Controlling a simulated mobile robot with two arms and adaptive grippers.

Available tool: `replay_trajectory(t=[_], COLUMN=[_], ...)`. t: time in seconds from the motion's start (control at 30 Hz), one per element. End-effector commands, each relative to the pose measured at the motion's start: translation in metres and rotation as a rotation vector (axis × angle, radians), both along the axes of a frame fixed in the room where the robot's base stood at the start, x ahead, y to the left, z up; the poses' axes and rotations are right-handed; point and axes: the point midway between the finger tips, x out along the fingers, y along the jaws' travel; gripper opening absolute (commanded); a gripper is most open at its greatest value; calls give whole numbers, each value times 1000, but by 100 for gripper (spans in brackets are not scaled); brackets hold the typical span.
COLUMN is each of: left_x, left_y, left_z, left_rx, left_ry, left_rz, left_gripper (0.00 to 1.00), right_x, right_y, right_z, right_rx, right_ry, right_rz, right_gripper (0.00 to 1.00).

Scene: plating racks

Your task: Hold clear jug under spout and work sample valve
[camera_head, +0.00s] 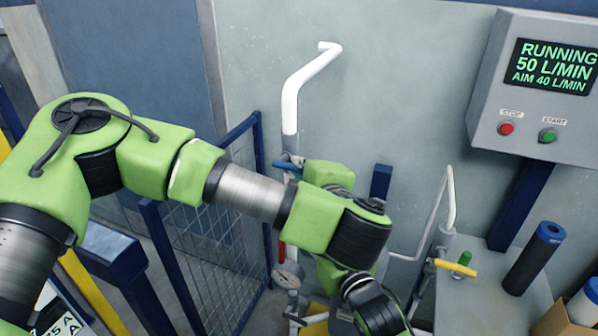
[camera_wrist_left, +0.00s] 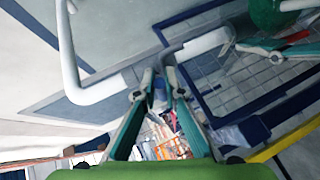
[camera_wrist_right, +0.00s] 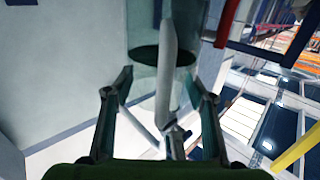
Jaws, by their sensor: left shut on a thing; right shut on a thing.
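My left gripper (camera_head: 289,160) reaches the white sample pipe (camera_head: 303,85) by the wall. It is shut on the blue valve lever (camera_head: 286,166), and a bit of blue shows between its fingertips in the left wrist view (camera_wrist_left: 161,84). My right gripper (camera_wrist_right: 160,95) is shut on the clear jug (camera_wrist_right: 140,30), with one finger on each side. The jug has a faint teal tint and a dark oval inside. In the head view my left arm hides the jug and right gripper.
A wall panel reads RUNNING, 50 L/MIN, AIM 40 L/MIN (camera_head: 553,67), above a red stop button (camera_head: 506,129) and a green start button (camera_head: 548,135). A blue mesh fence (camera_head: 205,255) stands left of the pipe. A yellow-handled valve (camera_head: 455,267) and dark cylinder (camera_head: 533,260) stand right.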

Motion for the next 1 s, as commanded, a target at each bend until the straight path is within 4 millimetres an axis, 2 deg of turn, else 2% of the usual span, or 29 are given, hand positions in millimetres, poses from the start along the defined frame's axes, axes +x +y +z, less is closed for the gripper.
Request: replay_trajectory(t=[0.2, 0.23, 0.3, 0.6, 0.73, 0.87, 1.0], left_x=[0, 0, 0, 0, -6, -25, -55], left_y=[0, 0, 0, 0, -3, -10, -21], left_z=[0, 0, 0, 0, 2, 8, 18], left_rx=[1, 1, 2, 3, 3, 4, 6], left_ry=[-1, -1, -2, -1, -1, -2, -4], left_rz=[0, 0, 0, 0, -3, -5, -7], left_gripper=[0, 15, 27, 27, 27, 27, 27], right_x=[0, 0, 0, 0, 0, 0, 0], right_y=[0, 0, 0, 0, 0, 0, 0], right_z=[2, 2, 2, 2, 2, 2, 2], right_rx=[2, 2, 2, 2, 2, 2, 2], right_ry=[-4, -4, -4, -4, -4, -4, -4], right_rz=[0, 0, 0, 0, 0, 0, 0], right_gripper=[17, 17, 17, 17, 17, 17, 17])
